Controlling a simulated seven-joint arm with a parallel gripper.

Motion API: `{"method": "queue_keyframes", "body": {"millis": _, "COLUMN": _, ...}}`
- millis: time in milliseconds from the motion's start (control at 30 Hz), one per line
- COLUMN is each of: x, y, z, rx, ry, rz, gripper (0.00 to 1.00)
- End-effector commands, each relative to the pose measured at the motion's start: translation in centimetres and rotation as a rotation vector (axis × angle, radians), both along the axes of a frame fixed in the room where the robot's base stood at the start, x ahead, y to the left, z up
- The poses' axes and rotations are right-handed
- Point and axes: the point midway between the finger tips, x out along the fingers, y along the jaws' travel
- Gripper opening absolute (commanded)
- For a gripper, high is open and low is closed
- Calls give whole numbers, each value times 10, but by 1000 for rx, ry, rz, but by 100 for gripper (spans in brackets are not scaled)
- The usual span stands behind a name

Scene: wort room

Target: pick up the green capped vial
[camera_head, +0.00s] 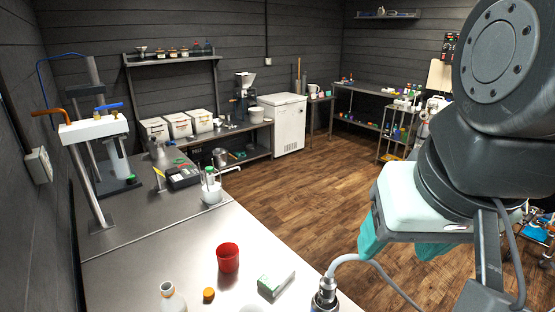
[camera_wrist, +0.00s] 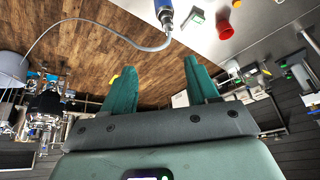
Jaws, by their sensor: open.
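A slim vial with a green cap (camera_head: 209,171) stands upright in or just behind a small white pot (camera_head: 212,192) on the steel bench, left of centre in the head view. The pot hides its lower part. In the wrist view I cannot clearly make out the vial among the small items at right. My gripper (camera_head: 402,246) has teal fingers and hangs at the right of the head view, well away from the vial. In the wrist view the fingers (camera_wrist: 158,68) are spread apart with nothing between them.
A red cup (camera_head: 228,257), an orange cap (camera_head: 208,294), a white-and-green box (camera_head: 276,281) and a bottle (camera_head: 171,299) stand on the near bench. A hose with a metal fitting (camera_head: 325,296) is at its right edge. A dark scale-like device (camera_head: 184,177) sits left of the pot.

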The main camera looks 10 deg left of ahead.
Motion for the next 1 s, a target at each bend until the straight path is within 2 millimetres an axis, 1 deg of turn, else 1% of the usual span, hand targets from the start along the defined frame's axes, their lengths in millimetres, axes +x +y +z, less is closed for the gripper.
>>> {"method": "queue_keyframes", "body": {"millis": 67, "x": 6, "y": 15, "z": -16, "rx": 44, "ry": 101, "rz": 20, "gripper": 59}}
{"method": "queue_keyframes", "body": {"millis": 167, "x": 12, "y": 42, "z": -39, "rx": 131, "ry": 258, "rz": 46, "gripper": 59}}
{"method": "queue_keyframes", "body": {"millis": 200, "x": 14, "y": 54, "z": -49, "rx": 170, "ry": 324, "rz": 55, "gripper": 59}}
{"method": "queue_keyframes", "body": {"millis": 400, "x": 18, "y": 113, "z": -93, "rx": 380, "ry": 642, "rz": 75, "gripper": 59}}
{"method": "queue_keyframes", "body": {"millis": 567, "x": 20, "y": 159, "z": -124, "rx": 564, "ry": 876, "rz": 54, "gripper": 59}}
{"method": "queue_keyframes", "body": {"millis": 600, "x": 20, "y": 170, "z": -131, "rx": 614, "ry": 931, "rz": 42, "gripper": 59}}
{"method": "queue_keyframes", "body": {"millis": 767, "x": 23, "y": 213, "z": -162, "rx": 813, "ry": 1135, "rz": -31, "gripper": 59}}
{"method": "queue_keyframes", "body": {"millis": 867, "x": 25, "y": 238, "z": -182, "rx": 940, "ry": 1246, "rz": -104, "gripper": 59}}
{"method": "queue_keyframes", "body": {"millis": 1000, "x": 29, "y": 269, "z": -215, "rx": 1117, "ry": 1376, "rz": -238, "gripper": 59}}
